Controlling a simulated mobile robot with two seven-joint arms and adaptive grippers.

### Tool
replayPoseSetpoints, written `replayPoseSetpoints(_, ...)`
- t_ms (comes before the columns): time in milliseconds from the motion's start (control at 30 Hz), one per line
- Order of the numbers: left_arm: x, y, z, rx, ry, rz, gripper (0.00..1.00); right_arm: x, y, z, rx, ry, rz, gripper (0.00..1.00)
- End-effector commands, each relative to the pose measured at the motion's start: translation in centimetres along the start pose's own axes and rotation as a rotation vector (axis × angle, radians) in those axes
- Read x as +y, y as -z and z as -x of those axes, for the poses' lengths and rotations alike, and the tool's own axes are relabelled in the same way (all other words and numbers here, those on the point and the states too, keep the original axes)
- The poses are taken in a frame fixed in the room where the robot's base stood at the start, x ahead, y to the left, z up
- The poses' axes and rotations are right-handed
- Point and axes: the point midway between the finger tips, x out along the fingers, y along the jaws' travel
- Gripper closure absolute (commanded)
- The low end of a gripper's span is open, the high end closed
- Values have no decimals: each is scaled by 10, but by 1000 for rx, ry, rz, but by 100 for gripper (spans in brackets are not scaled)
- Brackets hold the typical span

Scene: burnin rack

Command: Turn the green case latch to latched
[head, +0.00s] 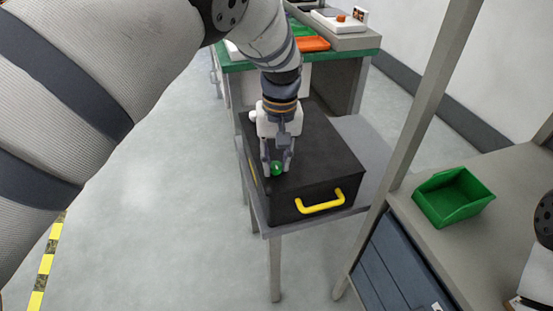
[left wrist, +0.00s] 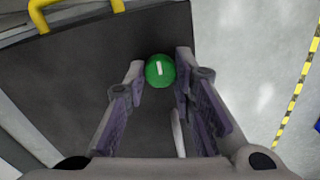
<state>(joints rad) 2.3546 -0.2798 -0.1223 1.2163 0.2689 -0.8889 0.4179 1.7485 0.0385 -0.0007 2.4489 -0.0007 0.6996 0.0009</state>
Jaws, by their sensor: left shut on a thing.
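The green case latch (head: 277,168) is a round green knob on top of the black case (head: 315,150), near its left edge. In the left wrist view the knob (left wrist: 160,71) carries a short white mark that stands nearly upright in the picture. My left gripper (head: 277,166) points down over the case with one finger on each side of the knob. In the left wrist view the fingertips of the left gripper (left wrist: 160,68) are at the knob's two sides, shut on it. My right gripper is not in view.
The case has a yellow handle (head: 321,202) on its front and stands on a small grey table (head: 368,150). A green-edged bench (head: 350,54) stands behind. Open floor lies left.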

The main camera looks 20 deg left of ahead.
Motion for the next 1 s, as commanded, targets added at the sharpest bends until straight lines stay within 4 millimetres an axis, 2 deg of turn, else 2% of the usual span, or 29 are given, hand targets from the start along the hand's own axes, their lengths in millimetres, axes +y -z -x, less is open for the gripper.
replayPoseSetpoints(633, 0, -1, -1, -5, 2, 47, 100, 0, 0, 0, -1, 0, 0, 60)
replayPoseSetpoints(667, 0, -1, -1, -5, 2, 47, 74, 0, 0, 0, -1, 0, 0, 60)
replayPoseSetpoints(733, 0, -1, -1, -5, 2, 46, 58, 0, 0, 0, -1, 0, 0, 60)
replayPoseSetpoints(767, 0, -1, -1, -5, 2, 46, 55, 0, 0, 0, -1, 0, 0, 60)
replayPoseSetpoints(1000, 0, 0, 0, -3, 1, 46, 55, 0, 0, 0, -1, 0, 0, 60)
